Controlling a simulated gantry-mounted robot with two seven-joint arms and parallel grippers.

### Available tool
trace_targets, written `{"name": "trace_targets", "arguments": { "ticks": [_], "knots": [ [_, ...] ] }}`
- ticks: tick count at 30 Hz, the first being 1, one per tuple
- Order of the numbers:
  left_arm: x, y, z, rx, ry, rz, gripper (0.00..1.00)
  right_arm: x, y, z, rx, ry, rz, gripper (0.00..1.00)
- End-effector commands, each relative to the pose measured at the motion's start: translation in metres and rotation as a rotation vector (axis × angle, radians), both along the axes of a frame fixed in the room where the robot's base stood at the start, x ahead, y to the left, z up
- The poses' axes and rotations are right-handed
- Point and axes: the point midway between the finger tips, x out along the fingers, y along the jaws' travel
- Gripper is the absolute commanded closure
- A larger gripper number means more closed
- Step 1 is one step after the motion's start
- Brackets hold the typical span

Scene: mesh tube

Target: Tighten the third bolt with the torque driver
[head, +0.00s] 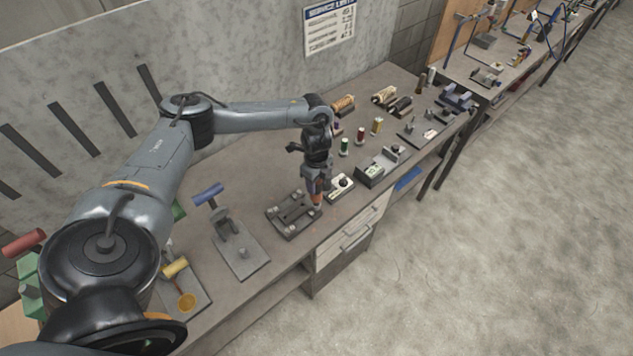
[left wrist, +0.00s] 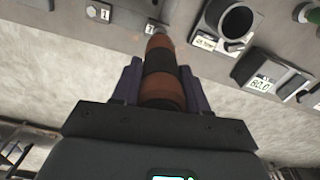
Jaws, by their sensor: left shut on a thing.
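The torque driver, with orange-brown and black bands, is held by my left gripper (head: 316,183). In the left wrist view the driver (left wrist: 163,88) sits between the two purple fingers of the gripper (left wrist: 163,78). It points down at the near right end of the dark bolt plate (head: 291,216) on the bench. In the left wrist view its tip is close to a bolt (left wrist: 152,29) at the plate's edge; I cannot tell whether they touch. Another bolt (left wrist: 92,11) shows beside a "1" label. The rest of the plate is largely out of that view. My right gripper is not in view.
A holder with a round socket (left wrist: 237,20) and a box reading 80.0 (left wrist: 262,82) stand beside the plate. A fixture with a blue handle (head: 237,246) is to the left. Several spools (head: 361,134) stand behind. The bench's front edge is close to the plate.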

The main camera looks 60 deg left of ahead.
Motion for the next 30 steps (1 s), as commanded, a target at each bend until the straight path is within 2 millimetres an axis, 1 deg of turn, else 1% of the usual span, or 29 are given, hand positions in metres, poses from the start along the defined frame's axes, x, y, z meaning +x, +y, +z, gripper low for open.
{"name": "trace_targets", "arguments": {
  "ticks": [19, 30],
  "knots": [
    [0.0006, 0.0001, 0.0013, 0.000, -0.002, 0.001, 0.99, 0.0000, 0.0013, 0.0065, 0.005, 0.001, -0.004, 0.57],
    [0.0007, 0.0001, 0.0008, 0.000, -0.002, 0.001, 0.99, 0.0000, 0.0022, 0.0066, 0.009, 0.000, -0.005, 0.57]
  ]
}}
